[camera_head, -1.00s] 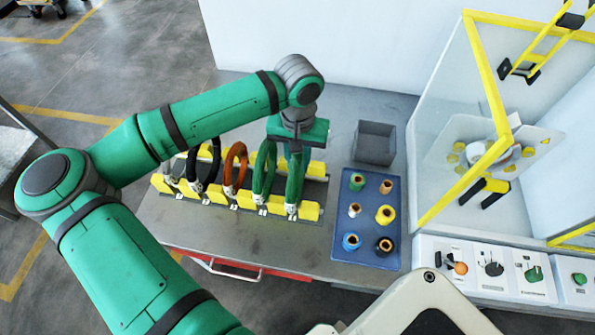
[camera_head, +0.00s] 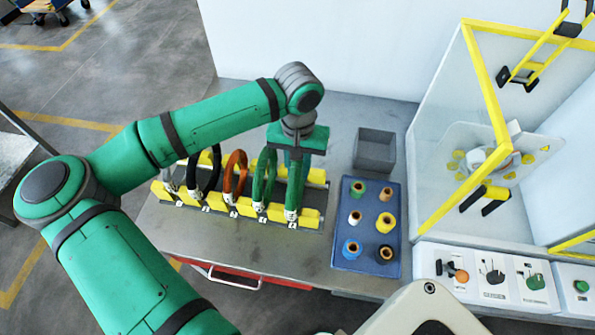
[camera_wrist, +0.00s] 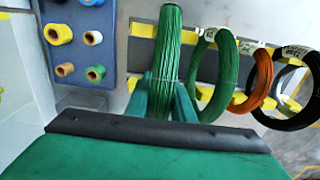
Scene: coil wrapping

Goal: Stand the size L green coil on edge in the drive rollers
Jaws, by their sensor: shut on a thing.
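A green coil (camera_head: 295,188) stands on edge at the right end of a yellow-blocked rack, with a white tag at its foot. My gripper (camera_head: 298,156) is above it, fingers down, shut on its upper part. In the wrist view the fingers (camera_wrist: 164,98) lie on both sides of this green coil (camera_wrist: 170,45). A second green coil (camera_head: 263,178) stands just left of it, and I cannot read the size on either tag. The machine at the right has a white round part (camera_head: 487,160) and black bars with yellow ends (camera_head: 486,198); I cannot tell which are the drive rollers.
An orange coil (camera_head: 235,175), a black coil (camera_head: 209,172) and a paler one fill the rack's left. A blue tray (camera_head: 367,265) of spools and a grey bin (camera_head: 375,150) lie right of it. Yellow-framed clear panels and a control panel (camera_head: 492,275) border the machine.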

